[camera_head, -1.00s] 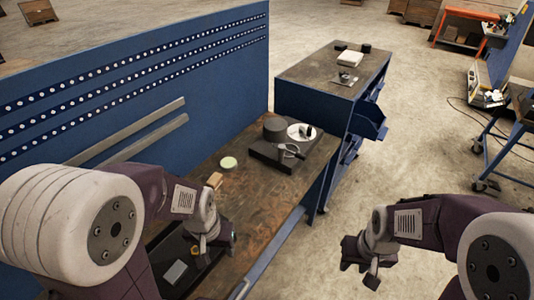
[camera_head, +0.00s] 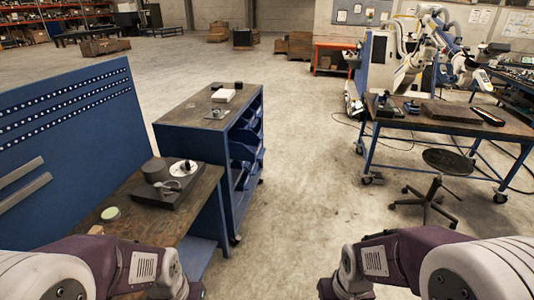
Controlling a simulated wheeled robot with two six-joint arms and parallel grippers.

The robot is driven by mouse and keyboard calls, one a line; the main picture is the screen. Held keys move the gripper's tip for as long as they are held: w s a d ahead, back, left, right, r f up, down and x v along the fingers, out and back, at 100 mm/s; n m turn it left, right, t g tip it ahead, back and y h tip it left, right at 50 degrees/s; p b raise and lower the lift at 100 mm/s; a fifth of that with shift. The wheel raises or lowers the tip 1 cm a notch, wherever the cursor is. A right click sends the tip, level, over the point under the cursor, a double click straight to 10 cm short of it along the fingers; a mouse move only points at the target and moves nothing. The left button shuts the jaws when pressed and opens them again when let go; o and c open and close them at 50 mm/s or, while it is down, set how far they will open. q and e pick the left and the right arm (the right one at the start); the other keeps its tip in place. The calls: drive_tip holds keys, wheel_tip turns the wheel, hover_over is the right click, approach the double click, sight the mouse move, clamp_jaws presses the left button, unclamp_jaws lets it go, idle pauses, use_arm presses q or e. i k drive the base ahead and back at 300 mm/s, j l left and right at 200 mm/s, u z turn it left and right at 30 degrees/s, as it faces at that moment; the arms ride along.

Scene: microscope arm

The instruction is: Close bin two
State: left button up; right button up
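A blue cabinet (camera_head: 190,150) stands ahead, left of centre, with a dark worn top. Blue bins (camera_head: 246,138) sit in its right side, seen at a steep angle. Some bin fronts seem to stick out, but I cannot tell which one is bin two or how far each is open. My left gripper (camera_head: 190,291) is at the bottom edge, beside the near bench and well short of the cabinet. My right gripper (camera_head: 332,289) is at the bottom edge over open floor. Both grippers are cut off by the frame, so their fingers are not clear.
A workbench (camera_head: 150,222) with a dark device (camera_head: 165,185) stands near left against a blue perforated panel (camera_head: 75,140). A wheeled table (camera_head: 450,125) and a black stool (camera_head: 448,162) stand at the right. The concrete floor (camera_head: 300,170) between them is clear.

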sight(239, 144)
drive_tip(key=i+l, duration=0.1)
drive_tip(key=i, duration=0.5)
drive_tip(key=i+l, duration=0.15)
drive_tip(key=i, duration=0.5)
drive_tip(key=i+l+u, duration=0.1)
drive_tip(key=i, duration=0.5)
drive_tip(key=i+l, duration=0.15)
drive_tip(key=i, duration=0.45)
